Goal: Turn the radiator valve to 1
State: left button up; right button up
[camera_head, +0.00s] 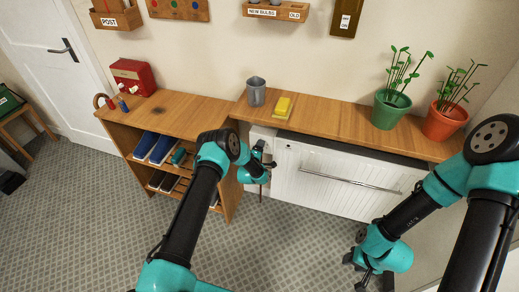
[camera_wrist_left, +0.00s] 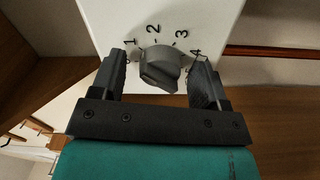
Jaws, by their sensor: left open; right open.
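The grey radiator valve knob (camera_wrist_left: 160,68) sits on a white plate (camera_wrist_left: 205,18) marked 1, 2, 3 and 4 in an arc in the left wrist view. I cannot tell for sure which number the knob points to. My left gripper (camera_wrist_left: 158,58) is open, with one finger on each side of the knob; I see no clear contact. In the head view my left gripper (camera_head: 264,156) is at the white radiator's (camera_head: 340,182) left end, and the knob is hidden or too small to tell. My right gripper (camera_head: 362,268) is open and empty, low in front of the radiator.
A wooden shelf (camera_head: 340,121) above the radiator holds a grey mug (camera_head: 256,92), a yellow sponge-like block (camera_head: 283,107) and two potted plants (camera_head: 391,110). A metal rail (camera_head: 350,183) crosses the radiator front. A wooden cubby unit (camera_head: 190,106) stands left.

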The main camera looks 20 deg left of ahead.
pick_arm(q)
jog(key=shift+s, duration=0.1)
jog(key=s, duration=1.7)
jog(key=shift+a, duration=0.45)
jog(key=shift+s, duration=0.15)
jog(key=s+d+r+m+g+h, duration=0.1)
jog(key=s+m+g, duration=0.5)
jog(key=s, duration=0.9)
jog(key=s+d+r+m+g+h, duration=0.1)
jog(key=s+r+m+g+h, duration=0.1)
jog(key=s+m+g, duration=0.5)
jog(key=s+r+g, duration=0.1)
jog(key=s+g, duration=0.3)
jog(key=s, duration=0.3)
jog(key=shift+s+r+m, duration=0.2)
jog(key=shift+s+m, duration=0.1)
jog(key=shift+s, duration=0.05)
